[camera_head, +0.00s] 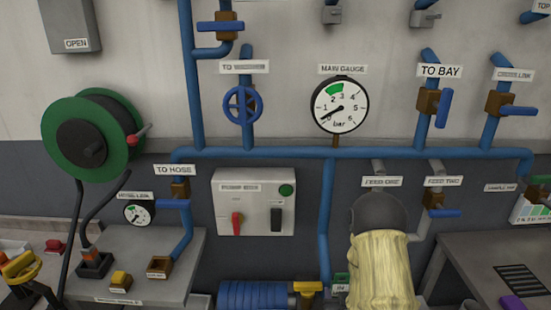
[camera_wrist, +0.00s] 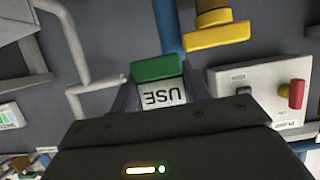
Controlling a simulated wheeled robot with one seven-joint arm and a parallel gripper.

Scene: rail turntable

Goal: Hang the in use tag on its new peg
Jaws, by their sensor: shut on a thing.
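The in use tag has a green top and a white face. In the wrist view the tag (camera_wrist: 163,92) sits between the fingers of my gripper (camera_wrist: 160,98), its word "USE" upside down. My gripper is shut on it. In the head view the tag's left part (camera_head: 340,283) shows "IN" beside the foot of a blue pipe; my arm seems to hide the rest, and my gripper is hidden there. I cannot make out a peg for the tag in either view.
The pump box (camera_head: 253,203) is left of the tag. A yellow handle (camera_head: 305,289) on a blue pipe is close to the tag's left. The FEED ONE label (camera_head: 381,181) and FEED TWO valve (camera_head: 434,197) are above right. A grey bench (camera_head: 500,265) stands at right.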

